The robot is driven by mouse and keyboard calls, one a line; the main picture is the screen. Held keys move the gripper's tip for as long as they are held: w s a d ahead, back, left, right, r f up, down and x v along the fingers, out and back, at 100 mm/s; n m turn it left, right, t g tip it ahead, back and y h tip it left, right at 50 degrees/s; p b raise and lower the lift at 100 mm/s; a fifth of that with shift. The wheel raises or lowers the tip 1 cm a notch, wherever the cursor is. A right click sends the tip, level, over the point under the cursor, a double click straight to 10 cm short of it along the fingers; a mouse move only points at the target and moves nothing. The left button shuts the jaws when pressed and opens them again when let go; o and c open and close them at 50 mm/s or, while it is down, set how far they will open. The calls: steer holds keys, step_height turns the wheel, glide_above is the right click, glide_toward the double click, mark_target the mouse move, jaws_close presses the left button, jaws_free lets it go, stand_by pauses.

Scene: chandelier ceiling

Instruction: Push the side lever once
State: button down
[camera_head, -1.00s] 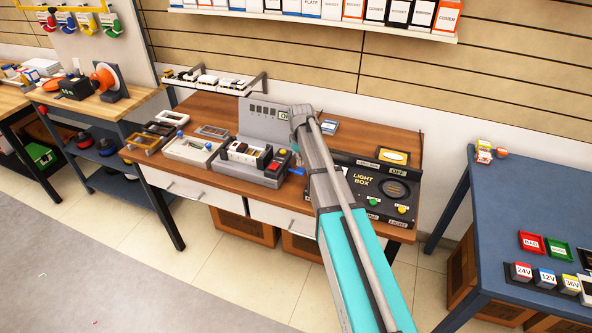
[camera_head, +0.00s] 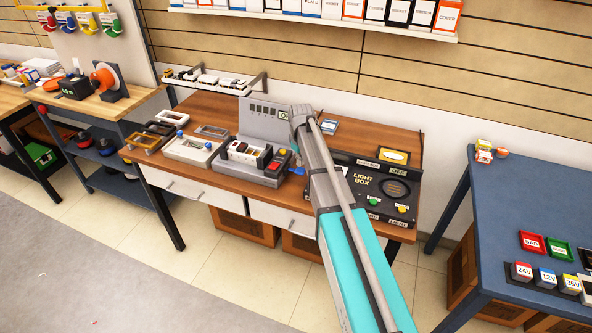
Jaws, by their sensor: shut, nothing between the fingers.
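A grey machine (camera_head: 250,173) with a row of white, dark and red blocks on top stands on the wooden workbench (camera_head: 220,109). A red button and a yellow button sit at its right end. A small blue piece (camera_head: 297,170) shows at its right side, close to my arm; it looks like the side lever, though I cannot be sure. A grey upright panel (camera_head: 264,121) with small displays stands behind the machine. My arm reaches up from the lower right and partly covers the space right of the machine. My gripper does not show and is hidden from this view.
A black light box (camera_head: 362,182) reading OFF stands right of my arm. A white-topped tray device (camera_head: 192,149) and several frames lie left of the machine. A blue table (camera_head: 520,205) is at the right, a shelf of boxes above. The floor in front is clear.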

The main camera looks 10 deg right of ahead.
mark_target(300, 170)
steer(key=shift+f+b, duration=1.7)
stand_by(0.7)
steer(key=shift+r, duration=0.1)
steer(key=shift+r+p, duration=3.95)
steer(key=shift+p, duration=0.1)
steer(key=shift+s, duration=0.1)
steer(key=s+a+m, duration=0.2)
steer(key=s+m, duration=0.3)
steer(key=s, duration=2.1)
